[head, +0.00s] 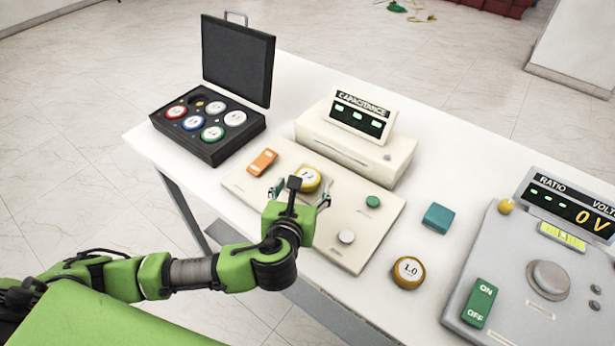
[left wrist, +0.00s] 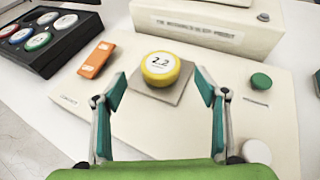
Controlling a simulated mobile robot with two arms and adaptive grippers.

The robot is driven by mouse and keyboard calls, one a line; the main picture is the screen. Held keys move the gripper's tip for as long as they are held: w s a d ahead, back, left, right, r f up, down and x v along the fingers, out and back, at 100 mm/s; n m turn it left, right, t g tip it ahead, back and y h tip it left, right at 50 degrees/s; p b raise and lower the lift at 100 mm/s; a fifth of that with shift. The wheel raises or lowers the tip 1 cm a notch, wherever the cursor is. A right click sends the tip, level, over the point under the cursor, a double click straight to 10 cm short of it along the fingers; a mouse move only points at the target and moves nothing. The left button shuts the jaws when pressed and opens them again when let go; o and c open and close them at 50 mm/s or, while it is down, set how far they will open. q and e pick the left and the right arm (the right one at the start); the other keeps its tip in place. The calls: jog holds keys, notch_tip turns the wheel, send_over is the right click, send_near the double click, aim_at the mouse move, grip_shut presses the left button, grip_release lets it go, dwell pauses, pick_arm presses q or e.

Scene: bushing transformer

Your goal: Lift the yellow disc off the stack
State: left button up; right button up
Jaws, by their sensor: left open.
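The yellow disc (head: 308,179), with a white top face marked 2.2, rests on a square grey pad on the cream panel (head: 370,247). It also shows in the left wrist view (left wrist: 160,66), where the pad (left wrist: 158,90) lies under it. I cannot tell whether another disc lies beneath it. My left gripper (head: 300,195) is open above the panel. In the left wrist view its fingertips (left wrist: 164,90) are spread to either side and nearer to me than the disc, touching nothing. My right gripper is out of view.
An open black case (head: 208,150) holds several coloured discs at the left. An orange switch (head: 262,162), a green button (head: 373,202) and a white button (head: 346,236) sit on the panel. The capacitance meter (head: 355,145) stands behind. A brown-rimmed 1.0 disc (head: 408,270) and teal block (head: 437,218) lie right.

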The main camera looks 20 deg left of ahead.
aim_at(306, 178)
pick_arm(q)
jog(key=shift+p+x, duration=0.35)
jog(key=shift+x, duration=0.5)
jog(key=x, duration=0.3)
jog(key=shift+w+p, duration=0.1)
jog(key=shift+p, duration=0.2)
jog(key=shift+w+f, duration=0.2)
jog(key=shift+w, duration=0.05)
jog(key=c, duration=1.2)
jog(key=shift+c, duration=1.1)
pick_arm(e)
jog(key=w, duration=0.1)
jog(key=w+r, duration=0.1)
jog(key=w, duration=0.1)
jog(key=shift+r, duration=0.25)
